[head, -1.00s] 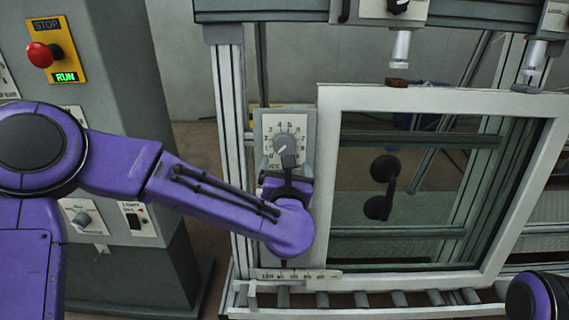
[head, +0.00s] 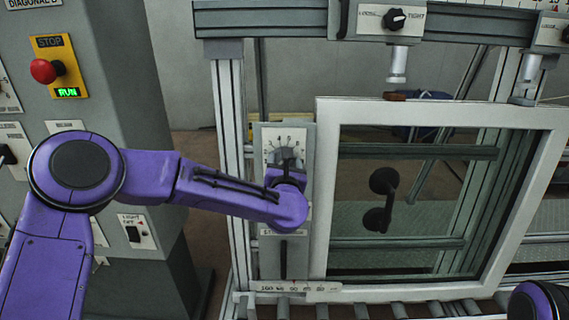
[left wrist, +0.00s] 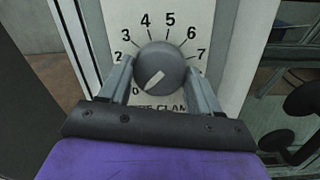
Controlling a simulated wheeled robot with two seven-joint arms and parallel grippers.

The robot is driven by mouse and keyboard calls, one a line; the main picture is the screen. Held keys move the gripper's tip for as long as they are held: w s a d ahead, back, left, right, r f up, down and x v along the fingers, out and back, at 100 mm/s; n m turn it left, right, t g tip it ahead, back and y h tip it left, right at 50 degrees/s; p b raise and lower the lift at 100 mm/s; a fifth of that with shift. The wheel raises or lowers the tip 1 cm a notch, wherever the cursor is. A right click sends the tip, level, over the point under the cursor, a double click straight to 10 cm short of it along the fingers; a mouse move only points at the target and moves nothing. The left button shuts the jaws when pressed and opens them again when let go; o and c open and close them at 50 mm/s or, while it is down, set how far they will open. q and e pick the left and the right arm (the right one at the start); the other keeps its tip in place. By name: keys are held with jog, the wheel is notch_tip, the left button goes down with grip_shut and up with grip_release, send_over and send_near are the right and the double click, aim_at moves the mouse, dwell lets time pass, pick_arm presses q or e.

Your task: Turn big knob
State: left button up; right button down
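The big knob (left wrist: 165,62) is round and grey with a white pointer line, on a white dial plate (left wrist: 215,20) numbered around it. The pointer aims down and left, near the 0. My left gripper (left wrist: 158,72) is open, its fingers on either side of the knob; I cannot tell if they touch it. In the head view the left gripper (head: 286,166) covers the lower part of the dial, and the knob (head: 285,153) shows just above it. My right gripper is out of view; only a purple piece of my right arm shows at the bottom right.
A white window frame (head: 326,200) with a black double suction handle (head: 380,200) stands right of the dial post. A grey cabinet (head: 110,60) with a red stop button (head: 43,71) is at the left. Rollers (head: 362,307) run along the bottom.

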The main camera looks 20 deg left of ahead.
pick_arm(q)
jog(key=shift+m, duration=0.4)
jog(key=m+h+p, duration=0.1)
jog(key=m+p, duration=0.2)
jog(key=m, duration=0.4)
jog(key=m+p, duration=0.3)
jog(key=m, duration=0.5)
jog(key=m+h+p, duration=0.1)
jog(key=m+p, duration=0.3)
jog(key=m, duration=0.4)
jog(key=shift+a+g+h, duration=0.1)
jog(key=shift+g+h, duration=0.2)
jog(key=shift+m+p, duration=0.3)
jog(key=shift+m, duration=0.4)
jog(key=shift+f, duration=0.15)
jog(key=o, duration=1.1)
jog(key=shift+c, duration=0.2)
jog(key=shift+s, duration=0.15)
